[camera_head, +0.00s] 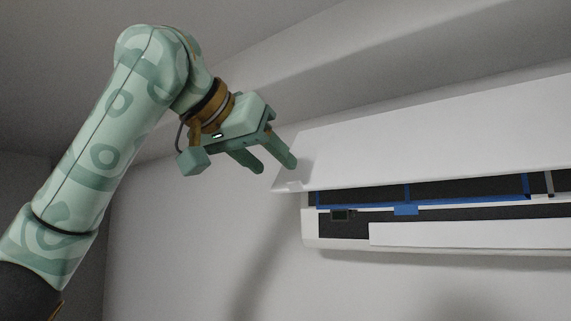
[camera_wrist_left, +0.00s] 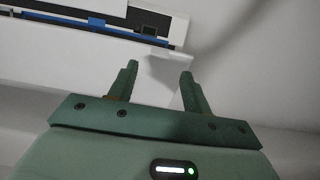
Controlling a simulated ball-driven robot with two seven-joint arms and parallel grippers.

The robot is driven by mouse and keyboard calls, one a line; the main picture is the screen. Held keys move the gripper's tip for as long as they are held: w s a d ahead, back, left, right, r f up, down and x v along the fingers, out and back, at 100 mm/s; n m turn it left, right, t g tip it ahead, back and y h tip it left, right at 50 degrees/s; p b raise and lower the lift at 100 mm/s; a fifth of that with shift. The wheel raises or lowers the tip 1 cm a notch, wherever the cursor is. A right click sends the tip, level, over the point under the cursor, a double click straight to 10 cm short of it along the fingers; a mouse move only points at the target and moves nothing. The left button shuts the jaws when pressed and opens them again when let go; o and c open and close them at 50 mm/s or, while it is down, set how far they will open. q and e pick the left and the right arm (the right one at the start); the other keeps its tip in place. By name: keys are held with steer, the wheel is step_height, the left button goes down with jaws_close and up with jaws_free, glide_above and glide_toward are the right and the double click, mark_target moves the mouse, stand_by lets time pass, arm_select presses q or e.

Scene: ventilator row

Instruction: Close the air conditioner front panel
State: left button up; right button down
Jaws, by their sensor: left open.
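The air conditioner's white front panel (camera_head: 430,130) is raised and tilted outward in the head view. Beneath it the dark interior and a blue filter frame (camera_head: 406,210) show. My left gripper (camera_head: 270,167) is open and empty beside the panel's lower left corner, its fingertips overlapping that corner in the picture. I cannot tell whether they touch it. In the left wrist view the two fingers (camera_wrist_left: 158,75) point toward the panel's corner (camera_wrist_left: 172,68), with a gap between them. My right gripper is out of view.
The air conditioner body (camera_head: 312,235) is fixed on a plain pale wall (camera_head: 180,240). A ceiling ledge (camera_head: 330,70) runs above the unit. The wall left of and below the unit is clear.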

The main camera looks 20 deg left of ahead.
mark_target(292, 182)
arm_select(q)
steer(key=p+x, duration=0.1)
steer(key=x, duration=0.3)
steer(key=shift+w+d, duration=0.1)
steer(key=shift+w, duration=0.1)
steer(key=shift+w+d+f, duration=0.1)
steer(key=shift+w+f, duration=0.15)
steer(key=shift+w, duration=0.2)
steer(key=shift+s, duration=0.1)
steer(key=shift+c, duration=0.3)
